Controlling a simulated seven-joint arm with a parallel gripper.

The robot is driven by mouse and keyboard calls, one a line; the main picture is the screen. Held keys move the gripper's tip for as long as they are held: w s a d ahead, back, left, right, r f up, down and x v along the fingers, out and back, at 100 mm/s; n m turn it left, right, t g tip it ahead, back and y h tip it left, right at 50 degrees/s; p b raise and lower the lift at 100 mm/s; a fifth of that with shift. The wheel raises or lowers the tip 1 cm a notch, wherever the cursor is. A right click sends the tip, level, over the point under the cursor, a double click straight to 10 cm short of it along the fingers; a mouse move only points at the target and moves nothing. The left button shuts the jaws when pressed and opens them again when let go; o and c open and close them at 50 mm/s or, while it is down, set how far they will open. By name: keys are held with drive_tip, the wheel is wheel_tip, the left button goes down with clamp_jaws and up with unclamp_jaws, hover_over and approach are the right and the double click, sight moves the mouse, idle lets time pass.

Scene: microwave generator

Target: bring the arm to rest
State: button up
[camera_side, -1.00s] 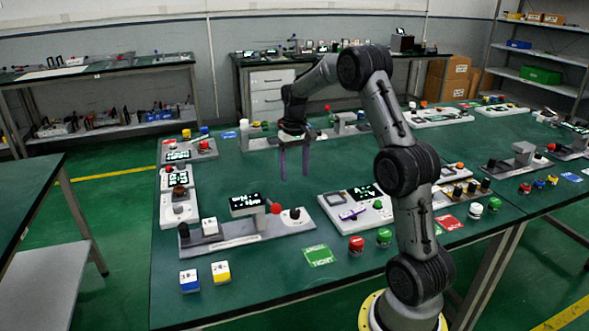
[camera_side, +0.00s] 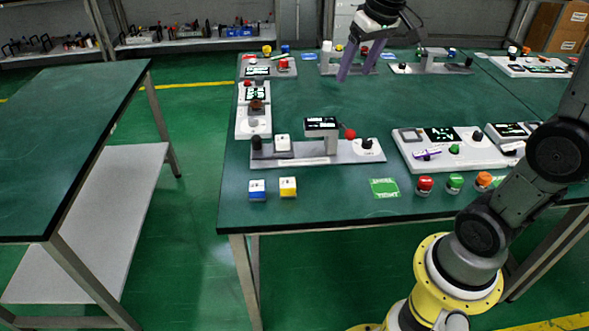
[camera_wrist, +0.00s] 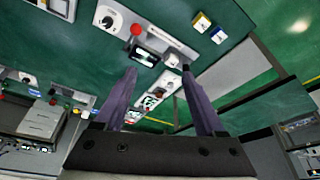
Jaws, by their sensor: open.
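My gripper (camera_side: 356,74) hangs above the green table (camera_side: 400,100) at the top of the side view, pointing down with its two purple fingers apart. Nothing is between them. In the wrist view my gripper (camera_wrist: 158,70) also shows spread and empty, with table stations beyond the fingertips. It is clear of the grey station (camera_side: 350,153) with the small display and red ball knob. The upper part of my arm is cut off by the side view's edges.
A white panel (camera_side: 470,160) with a purple-handled part lies on the right. A blue-and-white block (camera_side: 257,190), a yellow-and-white block (camera_side: 288,187), a green card (camera_side: 384,188) and a red button (camera_side: 425,185) are near the front edge. The mid-table is mostly bare.

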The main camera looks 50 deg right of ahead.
drive_tip(key=s+a+n+t, duration=0.2)
drive_tip(key=s+a, duration=0.6)
drive_tip(key=s, duration=0.2)
drive_tip(key=s+a+f+n+y, duration=0.1)
drive_tip(key=s+f, duration=0.5)
drive_tip(key=s, duration=0.1)
drive_tip(key=shift+s+a, duration=0.35)
drive_tip(key=shift+a, duration=0.05)
